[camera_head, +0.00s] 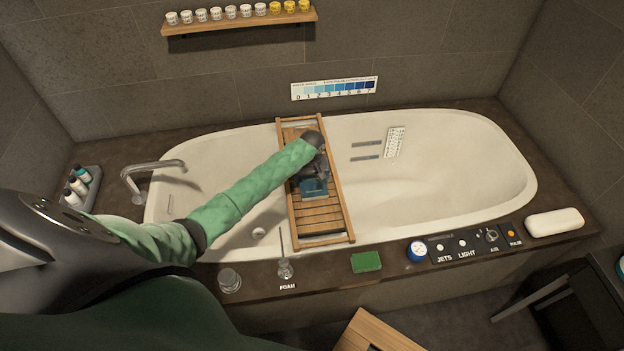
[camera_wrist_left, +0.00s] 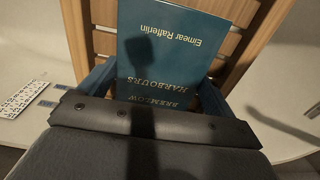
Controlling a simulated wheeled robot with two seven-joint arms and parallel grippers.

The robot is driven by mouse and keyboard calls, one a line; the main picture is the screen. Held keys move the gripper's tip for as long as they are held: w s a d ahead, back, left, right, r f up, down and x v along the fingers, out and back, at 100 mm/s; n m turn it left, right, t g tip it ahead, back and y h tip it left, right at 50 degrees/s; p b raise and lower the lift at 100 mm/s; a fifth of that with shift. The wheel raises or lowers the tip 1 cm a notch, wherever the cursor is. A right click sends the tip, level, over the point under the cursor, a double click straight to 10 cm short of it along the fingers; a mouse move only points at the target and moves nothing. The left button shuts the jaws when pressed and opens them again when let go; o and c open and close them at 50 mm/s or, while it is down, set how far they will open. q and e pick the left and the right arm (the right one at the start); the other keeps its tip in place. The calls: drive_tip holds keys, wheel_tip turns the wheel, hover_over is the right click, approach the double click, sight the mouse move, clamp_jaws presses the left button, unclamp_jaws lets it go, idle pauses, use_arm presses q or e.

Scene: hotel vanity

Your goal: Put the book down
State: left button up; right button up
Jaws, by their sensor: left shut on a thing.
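The book (camera_head: 314,188) is teal blue and sits at the wooden bath tray (camera_head: 322,226), which lies across the white tub. In the left wrist view the book (camera_wrist_left: 165,45) shows its cover with the author's name and title upside down, between the fingers and above the tray slats (camera_wrist_left: 247,12). My left gripper (camera_head: 313,172) is over the middle of the tray, shut on the book. Whether the book touches the slats cannot be told. The gripper hides the book's far part in the head view. My right gripper is not in view.
The bathtub (camera_head: 440,180) lies around and below the tray. A faucet (camera_head: 150,175) stands at the left, with small bottles (camera_head: 78,184) beyond it. A green sponge (camera_head: 366,262), a control panel (camera_head: 465,246) and a white pillow-like block (camera_head: 555,222) are on the front rim.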

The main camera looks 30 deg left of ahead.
sight(312, 181)
use_arm(q)
drive_tip(key=o, duration=0.9)
drive_tip(key=shift+f, duration=0.1)
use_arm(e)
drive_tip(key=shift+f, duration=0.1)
use_arm(q)
drive_tip(key=shift+r, duration=0.55)
wheel_tip(312, 181, up, 11)
drive_tip(key=shift+r+b, duration=0.1)
drive_tip(key=shift+b, duration=1)
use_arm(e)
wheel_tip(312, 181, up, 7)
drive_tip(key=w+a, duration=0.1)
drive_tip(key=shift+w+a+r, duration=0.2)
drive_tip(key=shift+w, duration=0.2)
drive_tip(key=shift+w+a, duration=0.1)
